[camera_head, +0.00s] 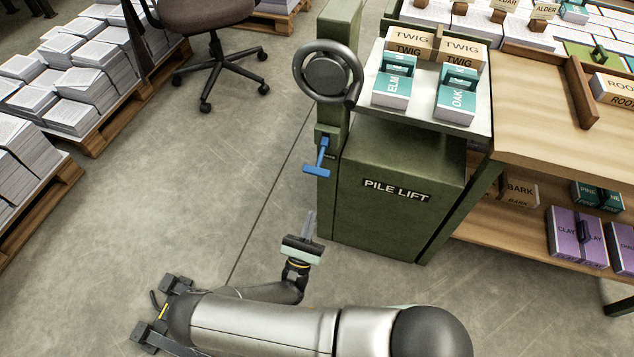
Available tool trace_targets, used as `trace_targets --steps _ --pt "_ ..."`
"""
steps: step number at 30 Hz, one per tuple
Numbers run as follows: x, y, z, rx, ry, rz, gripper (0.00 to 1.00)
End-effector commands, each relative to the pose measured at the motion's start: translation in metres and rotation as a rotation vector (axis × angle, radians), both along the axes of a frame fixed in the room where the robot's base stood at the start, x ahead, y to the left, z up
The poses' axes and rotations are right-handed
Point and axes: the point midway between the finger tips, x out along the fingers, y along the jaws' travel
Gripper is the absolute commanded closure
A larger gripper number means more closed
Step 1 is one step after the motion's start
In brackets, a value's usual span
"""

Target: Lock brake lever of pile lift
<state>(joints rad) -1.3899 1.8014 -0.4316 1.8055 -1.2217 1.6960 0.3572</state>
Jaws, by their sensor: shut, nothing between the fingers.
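The pile lift (402,182) is a green cabinet with a green post and a "PILE LIFT" label. The blue brake lever (319,159) is a T-shaped handle on the post's front left, hanging down and slightly tilted. A black handwheel (325,72) sits above it on the post. My gripper (309,222) is below and slightly left of the lever in the picture, apart from it, fingers pointing up toward it. It is shut and empty. The lever's pivot is small and its exact mounting is hard to make out.
The lift's platform (475,125) carries ELM, OAK and TWIG piles. A wooden table (530,100) with a lower shelf stands at right. Pallets of paper stacks (85,90) line the left. An office chair (208,15) stands at the back. The floor (190,190) left of the lift is clear.

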Motion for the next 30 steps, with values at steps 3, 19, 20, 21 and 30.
trace_targets --steps 3,19,20,21,30 --pt "0.0 0.003 -0.002 -0.014 -0.002 0.023 1.0" --pt "0.017 -0.005 0.014 -0.012 -0.004 0.017 1.0" --pt "0.021 -0.006 0.017 -0.012 -0.003 0.016 1.0" --pt "0.027 -0.009 0.022 -0.012 -0.004 0.017 1.0" --pt "0.073 -0.027 0.062 -0.012 -0.003 0.016 1.0"
